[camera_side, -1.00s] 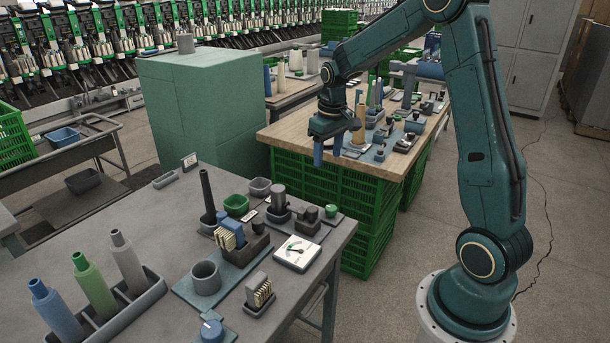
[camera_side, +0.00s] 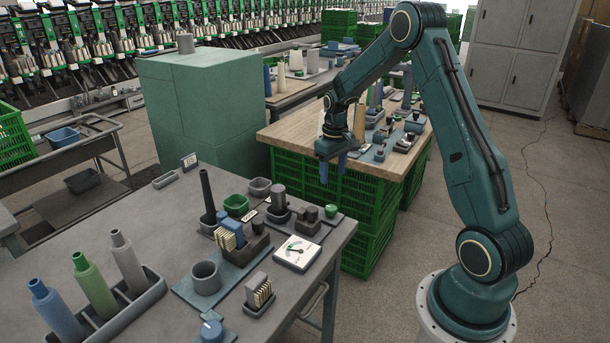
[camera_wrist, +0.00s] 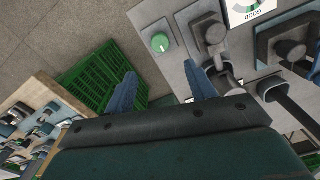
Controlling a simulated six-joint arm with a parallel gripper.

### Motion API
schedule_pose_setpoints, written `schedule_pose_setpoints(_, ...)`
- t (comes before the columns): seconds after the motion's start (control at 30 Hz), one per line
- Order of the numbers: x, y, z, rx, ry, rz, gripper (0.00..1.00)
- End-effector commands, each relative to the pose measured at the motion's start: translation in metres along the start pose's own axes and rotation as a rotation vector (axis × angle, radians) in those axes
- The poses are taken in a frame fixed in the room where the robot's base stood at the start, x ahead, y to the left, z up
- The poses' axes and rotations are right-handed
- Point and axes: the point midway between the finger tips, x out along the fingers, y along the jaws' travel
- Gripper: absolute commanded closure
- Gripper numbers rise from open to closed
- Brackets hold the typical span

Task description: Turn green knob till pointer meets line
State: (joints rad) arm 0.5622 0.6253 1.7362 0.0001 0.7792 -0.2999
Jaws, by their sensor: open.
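The green knob (camera_side: 331,211) sits on a dark plate near the right edge of the grey table. It also shows in the wrist view (camera_wrist: 160,42), on a grey plate just beyond my fingertips. The white dial card (camera_side: 298,253), with a green arc and dark pointer, lies in front of the knob. In the wrist view the dial (camera_wrist: 250,10) is cut off at the top edge; the pointer's exact reading is too small to tell. My gripper (camera_side: 332,170) is open and empty, blue fingers downward, beyond the table edge and apart from the knob. Its fingers (camera_wrist: 160,78) are spread in the wrist view.
A grey post on a block (camera_side: 280,198) and another dark knob (camera_side: 313,214) stand left of the green knob. Green crates (camera_side: 345,200) under a wooden top (camera_side: 285,130) stand behind.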

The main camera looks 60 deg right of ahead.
Motion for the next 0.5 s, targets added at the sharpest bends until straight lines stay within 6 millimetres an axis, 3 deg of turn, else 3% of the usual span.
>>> schedule_pose_setpoints(0.5, 0.076, 0.000, 0.001, -0.001, -0.005, -0.001, 0.45)
